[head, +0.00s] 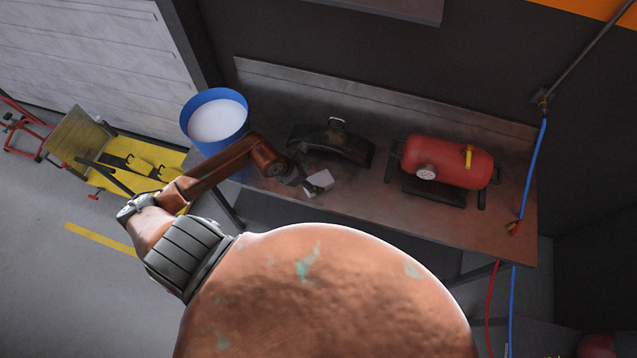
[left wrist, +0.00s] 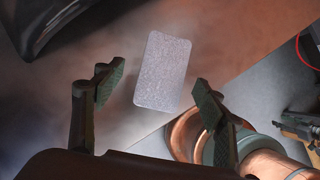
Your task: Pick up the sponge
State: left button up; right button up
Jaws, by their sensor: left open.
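The sponge (head: 319,181) is a pale, whitish-grey block lying near the front edge of the brown workbench (head: 400,212). In the left wrist view the sponge (left wrist: 162,70) is a rounded grey rectangle, slightly tilted, close to the bench edge. My left gripper (head: 296,174) is just left of the sponge in the head view, partly hidden by its own arm. In the left wrist view its two fingers (left wrist: 158,92) are spread apart, one toward each side of the sponge, with nothing held. My right gripper is in neither view.
A black curved part (head: 332,143) lies behind the sponge. A red tank (head: 447,162) stands to the right on the bench. A blue bucket (head: 215,119) is at the left end. Bare bench lies between sponge and tank.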

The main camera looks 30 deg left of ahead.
aim_at(317, 182)
pick_arm(q)
jog(key=x, duration=0.1)
jog(key=p+x, duration=0.1)
jog(key=x, duration=0.2)
jog(key=shift+s+d+f, duration=0.15)
jog(key=shift+d+f, duration=0.05)
jog(key=shift+f, duration=0.05)
jog(key=shift+d+f, duration=0.1)
jog(key=shift+f, duration=0.25)
jog(key=c, duration=0.9)
jog(key=shift+r, duration=0.1)
